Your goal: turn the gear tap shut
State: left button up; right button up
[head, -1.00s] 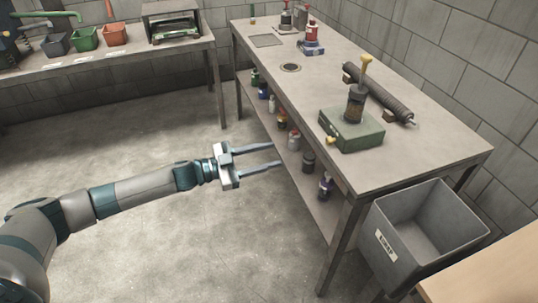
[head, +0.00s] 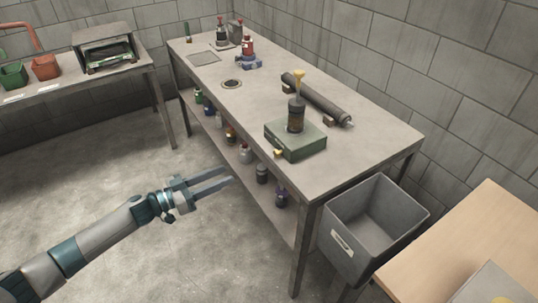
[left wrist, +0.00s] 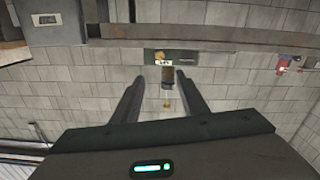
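A green box (head: 296,141) sits on the workbench, with a dark cylinder (head: 296,116) upright on it and a yellow T-shaped piece (head: 299,78) on top. A small yellow knob (head: 278,153) is on the box's front side; I take it for the gear tap. How far it is turned is too small to tell. My left gripper (head: 229,178) is open and empty, in front of the bench and left of the box, apart from it. In the left wrist view the green box (left wrist: 182,57) and knob (left wrist: 159,57) appear inverted, beyond the spread fingers. My right gripper is not in view.
A dark roller (head: 317,98) lies behind the box. The bench edge (head: 262,170) and a shelf of several small bottles are near my gripper. A grey bin (head: 340,240) stands at the bench's right end, with a wooden table (head: 470,235) beyond. Floor on the left is clear.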

pick_arm(q)
jog(key=p, duration=0.1)
send_near(275, 153)
jog(key=p+x, duration=0.1)
jog(key=x, duration=0.5)
jog(key=shift+w+f, duration=0.2)
jog(key=shift+w+d, duration=0.4)
jog(key=shift+d, duration=0.15)
jog(key=shift+w+d, duration=0.1)
jog(key=shift+d, duration=0.05)
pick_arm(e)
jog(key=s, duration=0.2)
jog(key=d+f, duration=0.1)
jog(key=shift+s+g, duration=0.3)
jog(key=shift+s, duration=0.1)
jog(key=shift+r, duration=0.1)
pick_arm(q)
jog(key=shift+c, duration=0.4)
grip_shut()
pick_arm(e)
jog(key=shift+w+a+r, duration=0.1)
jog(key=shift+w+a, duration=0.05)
